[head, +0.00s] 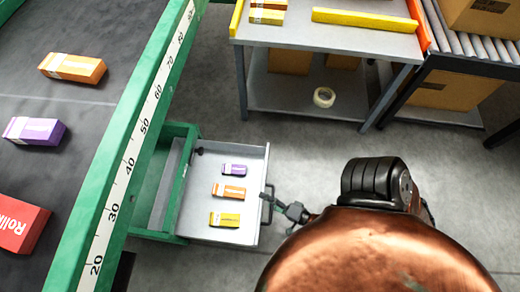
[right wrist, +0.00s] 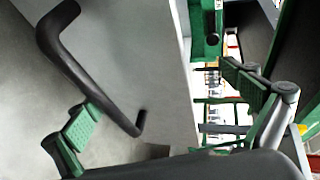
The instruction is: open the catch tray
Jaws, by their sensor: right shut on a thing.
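The catch tray (head: 254,170) is a light grey drawer. In the head view it stands out to the right from the green machine frame, its inside open to view. A purple box (head: 234,170), an orange box (head: 229,192) and a yellow box (head: 225,219) lie in it. Its dark bar handle (head: 267,207) is on the right-hand front; the handle (right wrist: 97,90) also crosses the left of the right wrist view. My right gripper (head: 280,205) is at the handle and shut on it, with one green finger pad against the bar. My left gripper is out of view.
A green-edged conveyor with a ruler strip (head: 125,170) runs above the tray's left side, carrying boxes. A grey table (head: 325,38) with a lower shelf and a roller conveyor (head: 470,42) stand at the back. Grey floor (head: 310,150) is clear right of the tray.

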